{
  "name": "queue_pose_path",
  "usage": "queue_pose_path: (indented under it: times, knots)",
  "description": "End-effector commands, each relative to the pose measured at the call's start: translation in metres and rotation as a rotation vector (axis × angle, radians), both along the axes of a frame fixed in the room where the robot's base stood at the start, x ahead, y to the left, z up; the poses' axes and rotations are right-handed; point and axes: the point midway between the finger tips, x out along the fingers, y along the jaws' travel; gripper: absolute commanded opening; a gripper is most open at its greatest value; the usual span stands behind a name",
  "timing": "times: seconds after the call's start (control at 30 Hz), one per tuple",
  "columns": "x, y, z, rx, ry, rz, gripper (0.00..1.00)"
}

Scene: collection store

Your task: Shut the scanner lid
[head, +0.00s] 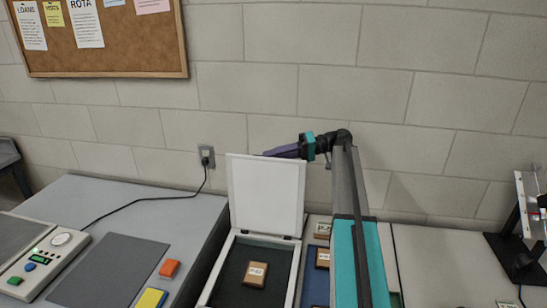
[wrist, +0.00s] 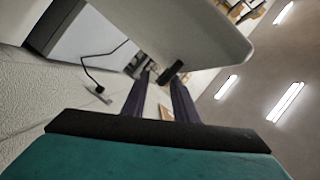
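The scanner (head: 217,286) stands on the table with its white lid (head: 265,194) raised nearly upright at the back. A small brown labelled block (head: 255,274) lies on the dark scanner bed. My gripper (head: 272,153) is at the lid's top edge, its purple fingers pointing left; the lid partly hides them. In the wrist view the pale lid (wrist: 185,32) fills the top, and my gripper's fingers (wrist: 160,84) stand apart with nothing held between them. I cannot tell whether they touch the lid.
A control box (head: 45,255), a grey mat (head: 110,270), an orange block (head: 169,268) and a yellow-blue block (head: 150,299) lie to the left. Small labelled blocks (head: 322,258) sit right of the scanner, beside my arm. A black stand (head: 515,250) is far right. The wall is close behind.

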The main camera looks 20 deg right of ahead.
Motion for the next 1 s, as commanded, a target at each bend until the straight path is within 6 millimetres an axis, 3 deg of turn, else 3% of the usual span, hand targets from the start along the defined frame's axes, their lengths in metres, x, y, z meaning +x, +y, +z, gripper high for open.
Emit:
queue_pose_path:
  times: [0.1,0.27,0.3,1.0]
  knots:
    - [-0.0001,-0.0004,0.0001,0.0,0.0,0.0,0.26]
    - [-0.0002,-0.0007,0.0001,0.0,0.0,0.0,0.01]
    - [-0.0002,-0.0008,0.0002,0.0,0.0,0.0,0.0]
    - [-0.0007,-0.0017,-0.0002,-0.001,0.0,0.0,0.0]
